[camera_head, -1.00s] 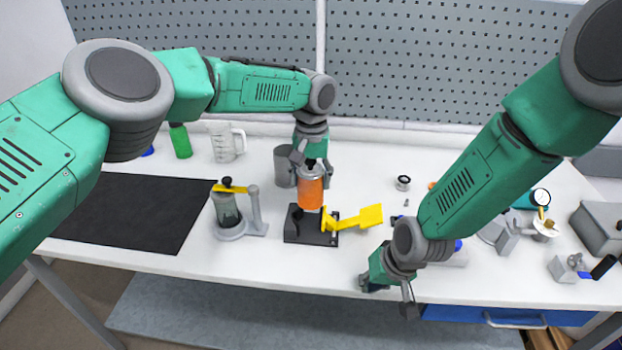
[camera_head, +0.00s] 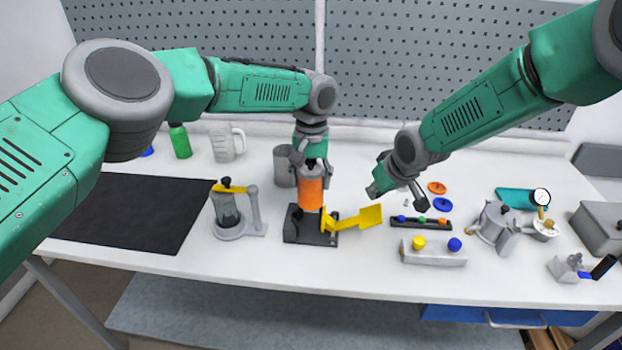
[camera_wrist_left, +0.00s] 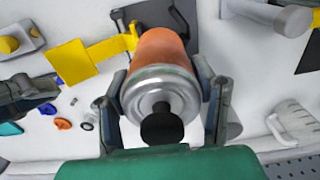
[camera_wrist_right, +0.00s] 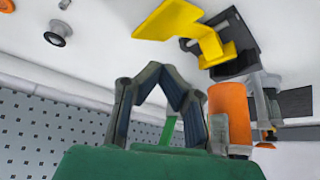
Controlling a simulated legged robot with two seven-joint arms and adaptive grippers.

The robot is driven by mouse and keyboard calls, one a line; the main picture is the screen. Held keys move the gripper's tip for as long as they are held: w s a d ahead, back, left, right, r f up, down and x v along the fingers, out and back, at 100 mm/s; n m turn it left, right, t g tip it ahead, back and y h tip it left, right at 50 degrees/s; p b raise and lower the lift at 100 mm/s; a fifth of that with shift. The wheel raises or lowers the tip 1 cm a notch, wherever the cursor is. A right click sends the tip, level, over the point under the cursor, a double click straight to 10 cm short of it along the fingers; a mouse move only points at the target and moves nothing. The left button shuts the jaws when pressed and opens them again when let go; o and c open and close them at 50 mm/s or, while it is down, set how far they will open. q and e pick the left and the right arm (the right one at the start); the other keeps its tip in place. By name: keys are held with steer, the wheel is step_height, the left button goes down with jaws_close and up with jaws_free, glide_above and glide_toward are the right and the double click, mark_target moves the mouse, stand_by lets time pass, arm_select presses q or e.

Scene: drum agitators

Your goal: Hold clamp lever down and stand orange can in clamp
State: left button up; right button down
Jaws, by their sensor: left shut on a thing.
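The orange can (camera_head: 311,194) is upright, with a silver top and black knob that show in the left wrist view (camera_wrist_left: 160,95). My left gripper (camera_head: 312,172) is shut on its upper part. The can is over the black clamp base (camera_head: 298,230); I cannot tell whether its bottom touches it. The yellow clamp lever (camera_head: 362,218) sticks out to the right of the base and slopes up. My right gripper (camera_head: 398,192) is empty in the air, up and right of the lever. Its fingertips look close together in the right wrist view (camera_wrist_right: 160,68).
A grey stand with a clear vessel and yellow lever (camera_head: 228,210) is left of the clamp. A grey cup (camera_head: 284,168) stands behind the can. A white block with yellow and blue knobs (camera_head: 433,255) and a black strip (camera_head: 420,222) lie right. A black mat (camera_head: 130,210) lies left.

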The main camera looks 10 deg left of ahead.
mark_target(310, 205)
steer(key=shift+f, duration=1.6)
steer(key=shift+f, duration=0.15)
steer(key=shift+s+f, duration=0.1)
steer(key=shift+f, duration=2.8)
arm_select(q)
steer(key=shift+s+f, duration=0.1)
steer(key=shift+f, duration=0.75)
steer(key=shift+f, duration=0.15)
steer(key=shift+f, duration=1.85)
steer(key=shift+f, duration=1.1)
